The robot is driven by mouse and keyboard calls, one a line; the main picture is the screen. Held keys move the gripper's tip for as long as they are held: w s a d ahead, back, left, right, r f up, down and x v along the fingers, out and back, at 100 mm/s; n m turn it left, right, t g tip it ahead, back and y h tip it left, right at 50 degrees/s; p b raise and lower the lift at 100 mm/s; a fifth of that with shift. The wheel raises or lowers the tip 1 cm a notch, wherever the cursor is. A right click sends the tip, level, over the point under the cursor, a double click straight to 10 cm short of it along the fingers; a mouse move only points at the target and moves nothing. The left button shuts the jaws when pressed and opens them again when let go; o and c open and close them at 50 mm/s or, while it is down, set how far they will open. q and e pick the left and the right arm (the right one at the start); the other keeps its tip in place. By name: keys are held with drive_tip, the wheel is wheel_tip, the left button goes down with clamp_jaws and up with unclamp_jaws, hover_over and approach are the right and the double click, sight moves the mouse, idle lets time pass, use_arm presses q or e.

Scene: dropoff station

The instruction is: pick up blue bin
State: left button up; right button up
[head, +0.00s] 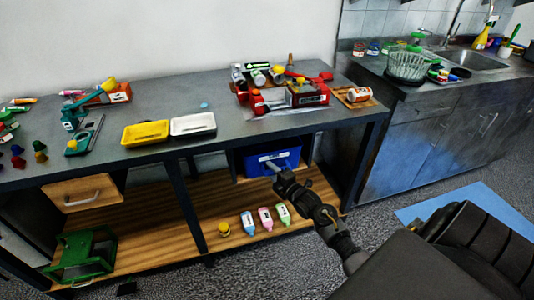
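The blue bin (288,159) sits under the worktable, on a small raised wooden shelf in the right part. A pale label shows on its front. My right gripper (274,168) reaches in from the lower right. In the picture its tip overlaps the lower front of the bin. I cannot tell whether it touches the bin or is in front of it. The fingers are too small and dark to tell whether they are open or shut. My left gripper is out of view.
The worktable (222,95) has its edge above the bin and dark legs beside it. A green crate (82,255) is at lower left. Yellow (146,133) and white (193,125) trays lie on top.

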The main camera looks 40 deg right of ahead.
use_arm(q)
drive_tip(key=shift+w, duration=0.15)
use_arm(e)
drive_tip(key=shift+w, duration=0.1)
drive_tip(key=shift+c, duration=0.2)
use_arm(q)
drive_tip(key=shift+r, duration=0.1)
use_arm(e)
clamp_jaws()
drive_tip(key=shift+r, duration=0.1)
